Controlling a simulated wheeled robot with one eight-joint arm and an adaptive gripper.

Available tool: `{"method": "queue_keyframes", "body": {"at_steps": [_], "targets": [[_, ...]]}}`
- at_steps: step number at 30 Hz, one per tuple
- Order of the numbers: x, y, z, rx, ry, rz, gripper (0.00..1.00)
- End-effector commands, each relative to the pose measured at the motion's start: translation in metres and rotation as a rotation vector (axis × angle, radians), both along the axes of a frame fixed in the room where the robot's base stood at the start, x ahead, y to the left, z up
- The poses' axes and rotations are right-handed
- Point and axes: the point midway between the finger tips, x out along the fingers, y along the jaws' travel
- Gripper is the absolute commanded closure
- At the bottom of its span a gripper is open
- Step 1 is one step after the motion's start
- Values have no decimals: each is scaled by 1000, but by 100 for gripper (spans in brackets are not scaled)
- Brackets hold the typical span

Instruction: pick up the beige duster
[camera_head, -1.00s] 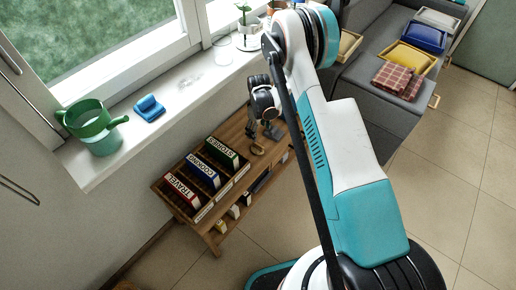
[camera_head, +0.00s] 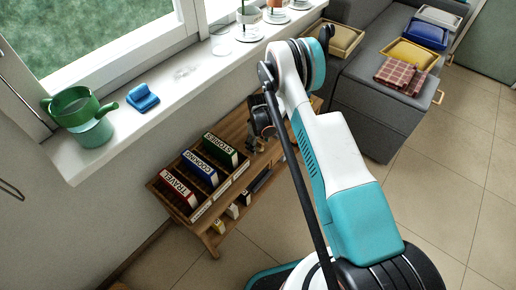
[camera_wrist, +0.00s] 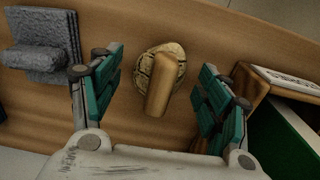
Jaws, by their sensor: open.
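The beige duster (camera_wrist: 165,80) lies on a brown wooden surface in the wrist view. It has a tan block-like handle over a rounded, patterned pale pad. My gripper (camera_wrist: 160,92) is open, with one teal-padded finger on each side of the duster and visible gaps between. I cannot tell how far the fingertips are above the wood. In the head view my gripper (camera_head: 257,144) is low over the wooden shelf unit (camera_head: 236,128), and the duster is not clearly visible there.
A grey block-like thing (camera_wrist: 42,50) lies left of my gripper in the wrist view. A wooden holder with books (camera_head: 203,172) stands close on the other side. The window sill (camera_head: 190,92) with a green watering can (camera_head: 90,128) runs above the shelf.

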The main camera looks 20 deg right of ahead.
Motion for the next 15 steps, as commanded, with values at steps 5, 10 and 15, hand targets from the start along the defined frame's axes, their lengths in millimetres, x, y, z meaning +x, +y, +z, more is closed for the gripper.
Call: {"method": "queue_keyframes", "body": {"at_steps": [5, 10, 15], "targets": [[0, 0, -4, 0, 0, 0, 30], [0, 0, -4, 0, 0, 0, 48], [0, 0, -4, 0, 0, 0, 78]]}}
